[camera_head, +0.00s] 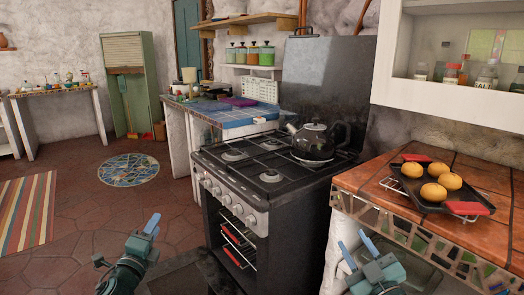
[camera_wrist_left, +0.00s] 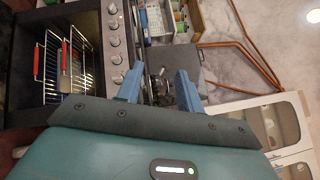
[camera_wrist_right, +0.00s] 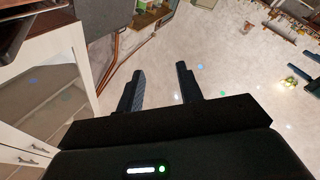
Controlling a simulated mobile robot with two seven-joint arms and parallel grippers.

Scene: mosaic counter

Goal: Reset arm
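My left gripper (camera_head: 150,224) is low in front of the stove, at the lower left of the head view, with its fingers pointing up. In the left wrist view its two blue fingers (camera_wrist_left: 159,82) stand apart with nothing between them. My right gripper (camera_head: 356,250) is at the lower right of the head view, in front of the tiled counter's near end. In the right wrist view its two dark fingers (camera_wrist_right: 160,84) stand apart and empty. Neither gripper appears to touch anything.
The black stove (camera_head: 272,172) stands ahead, its oven open with red-handled racks (camera_head: 236,240) visible. A dark kettle (camera_head: 314,141) sits on a back burner. A black tray (camera_head: 412,182) with several round buns is on the tiled counter (camera_head: 366,180) at right. A white cabinet (camera_head: 440,101) hangs above.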

